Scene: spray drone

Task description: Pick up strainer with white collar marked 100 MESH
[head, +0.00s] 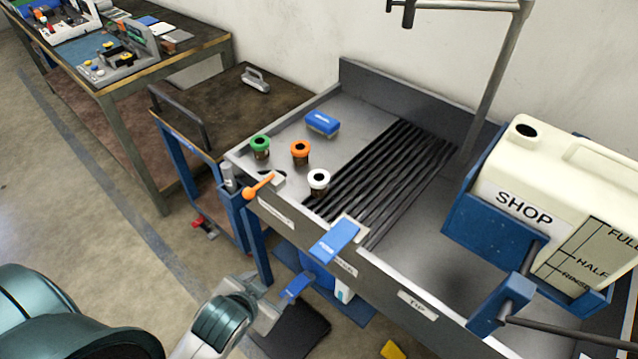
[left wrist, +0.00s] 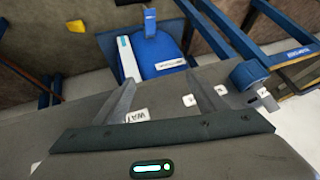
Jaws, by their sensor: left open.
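The strainer with the white collar (head: 319,180) stands upright on the grey metal sink top, beside the left end of the black slats, in the head view. Its marking is too small to read. Two like strainers stand to its left, one with an orange collar (head: 300,151) and one with a green collar (head: 260,146). My left gripper (head: 275,306) is low in front of the sink, below and apart from the strainers. In the left wrist view the left gripper (left wrist: 160,80) is open and empty, and no strainer shows clearly. My right gripper is not in view.
A blue sponge-like block (head: 322,123) lies behind the strainers. A cream SHOP tank (head: 540,185) stands right. A blue container (left wrist: 158,52) is below the sink.

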